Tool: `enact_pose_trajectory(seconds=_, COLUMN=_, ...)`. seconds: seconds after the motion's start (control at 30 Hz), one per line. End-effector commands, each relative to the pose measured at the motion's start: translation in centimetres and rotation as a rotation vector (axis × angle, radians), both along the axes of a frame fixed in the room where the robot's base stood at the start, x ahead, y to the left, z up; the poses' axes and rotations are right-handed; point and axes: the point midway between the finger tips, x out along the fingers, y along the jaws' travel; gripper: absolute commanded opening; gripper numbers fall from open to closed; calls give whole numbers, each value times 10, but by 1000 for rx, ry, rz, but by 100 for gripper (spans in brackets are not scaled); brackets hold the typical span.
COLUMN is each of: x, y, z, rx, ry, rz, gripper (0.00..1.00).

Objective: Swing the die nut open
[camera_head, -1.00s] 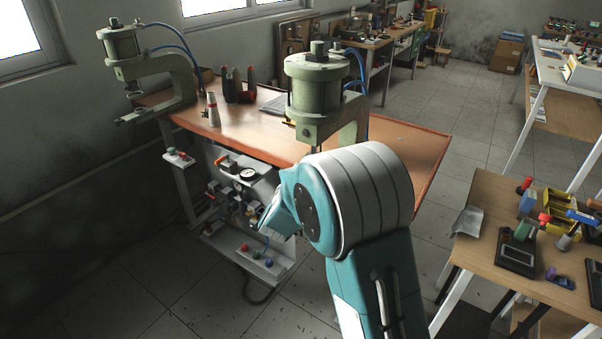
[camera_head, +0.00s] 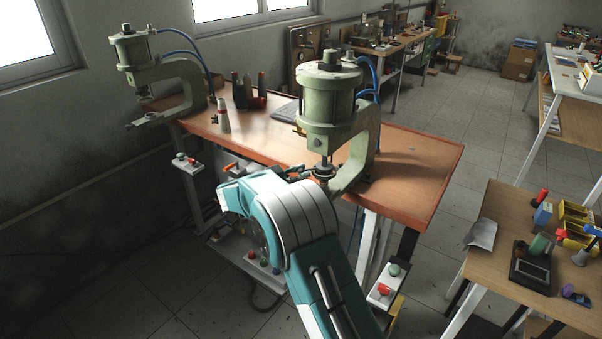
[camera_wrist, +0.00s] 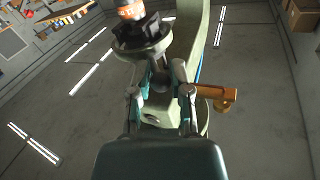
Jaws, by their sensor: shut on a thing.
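The near green pneumatic press (camera_head: 330,105) stands at the table's front edge. Its ram and round lower die part (camera_head: 323,170) are just beyond my arm. In the wrist view, my gripper (camera_wrist: 162,88) has its two fingers either side of a small dark rounded part, which I take as the die nut (camera_wrist: 160,80), and is shut on it. The fingers hide part of it. A pale green disc (camera_wrist: 142,45) with a dark block on it is just above the fingers. In the head view my arm hides most of the gripper.
The green C-frame (camera_wrist: 196,30) rises behind. A second press (camera_head: 135,60) stands at the back left of the orange table (camera_head: 415,160). A side table (camera_head: 500,215) is at right.

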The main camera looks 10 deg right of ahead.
Motion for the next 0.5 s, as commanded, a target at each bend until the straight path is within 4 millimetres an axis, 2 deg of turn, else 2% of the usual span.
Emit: enact_pose_trajectory(seconds=0.5, x=2, y=2, z=0, rx=0, ry=0, rz=-30, gripper=0)
